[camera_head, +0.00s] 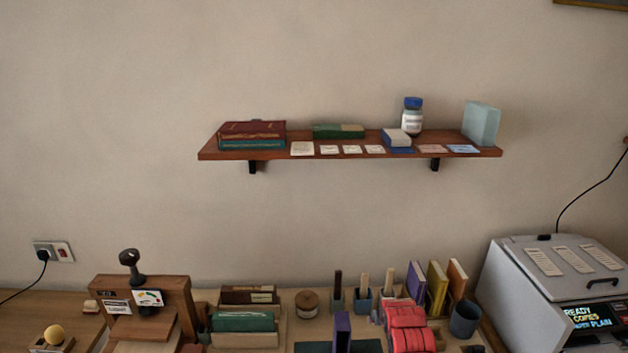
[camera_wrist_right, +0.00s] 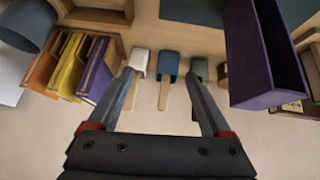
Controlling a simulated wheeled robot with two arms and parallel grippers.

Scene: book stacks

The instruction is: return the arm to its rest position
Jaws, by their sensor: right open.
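My right arm (camera_head: 408,325) shows as a red segmented part at the bottom of the head view, over the desk in front of the upright books. Its gripper shows clearly in the right wrist view (camera_wrist_right: 161,76). The two dark fingers are spread apart with nothing held between them. Small holders with wooden sticks stand beyond the fingertips, and I cannot tell the exact gap to them. My left arm and gripper are not in view.
A purple upright piece (camera_head: 342,328) stands left of my right arm. Purple, yellow and orange books (camera_head: 437,286) and a blue-grey cup (camera_head: 464,318) are close to its right. A wall shelf (camera_head: 350,152) is above. A grey machine (camera_head: 530,290) stands at the right.

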